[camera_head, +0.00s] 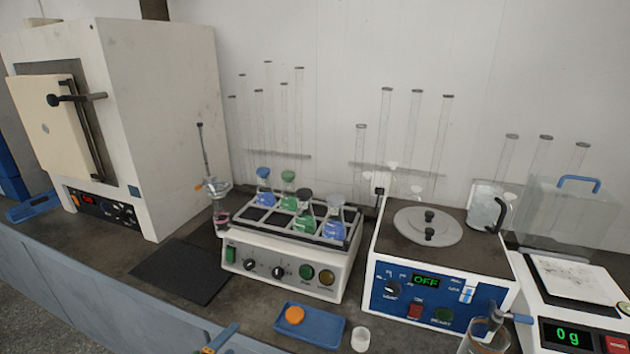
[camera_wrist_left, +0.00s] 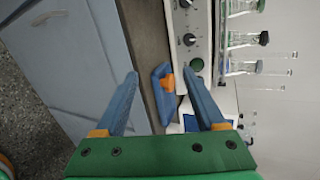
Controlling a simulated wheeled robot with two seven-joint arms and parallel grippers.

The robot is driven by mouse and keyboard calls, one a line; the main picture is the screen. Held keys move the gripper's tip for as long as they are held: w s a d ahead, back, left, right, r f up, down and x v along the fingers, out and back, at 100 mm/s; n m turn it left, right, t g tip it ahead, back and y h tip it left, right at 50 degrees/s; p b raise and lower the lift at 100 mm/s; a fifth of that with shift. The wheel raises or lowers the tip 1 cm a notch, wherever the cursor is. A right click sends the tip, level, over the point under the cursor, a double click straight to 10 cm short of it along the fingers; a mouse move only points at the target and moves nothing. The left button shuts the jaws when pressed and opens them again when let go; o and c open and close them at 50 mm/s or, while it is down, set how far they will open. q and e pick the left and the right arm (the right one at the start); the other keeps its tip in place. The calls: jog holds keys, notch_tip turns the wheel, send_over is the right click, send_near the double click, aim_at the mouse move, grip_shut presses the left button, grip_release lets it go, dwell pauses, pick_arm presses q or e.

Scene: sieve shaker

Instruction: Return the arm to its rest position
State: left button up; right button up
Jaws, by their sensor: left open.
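My left gripper (camera_head: 222,339) shows only in part at the bottom edge of the head view, left of centre, as a blue finger and a bit of orange. In the left wrist view its two blue fingers (camera_wrist_left: 160,75) stand wide apart with nothing between them. Beyond the fingertips in that view lies a blue tray (camera_wrist_left: 161,105) with an orange round piece (camera_wrist_left: 168,82). In the head view this blue tray (camera_head: 322,330) lies in front of the shaker, right of the gripper. My right gripper is not seen.
A shaker (camera_head: 290,254) holds several flasks. An oven (camera_head: 165,110) and black mat (camera_head: 180,271) are left.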

pick_arm(q)
jog(key=s+a+f+n+g+y, duration=0.25)
jog(key=s+f+n, duration=0.3)
jog(key=f, duration=0.45)
jog(key=s+a+f+n+g+y, duration=0.1)
jog(key=s+a+f+n+g, duration=0.2)
jog(key=s+f+n, duration=0.5)
jog(key=s+d+f+n+g, duration=0.2)
jog(key=s+f, duration=0.5)
jog(key=s, duration=0.5)
jog(key=s+d+f+n+g, duration=0.3)
jog(key=s+f, duration=0.3)
jog(key=s, duration=0.6)
jog(key=shift+f+n+g, duration=0.4)
jog(key=shift+n+g, duration=0.25)
jog(key=shift+n, duration=0.1)
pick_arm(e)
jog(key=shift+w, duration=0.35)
pick_arm(q)
jog(key=shift+w+d, duration=0.1)
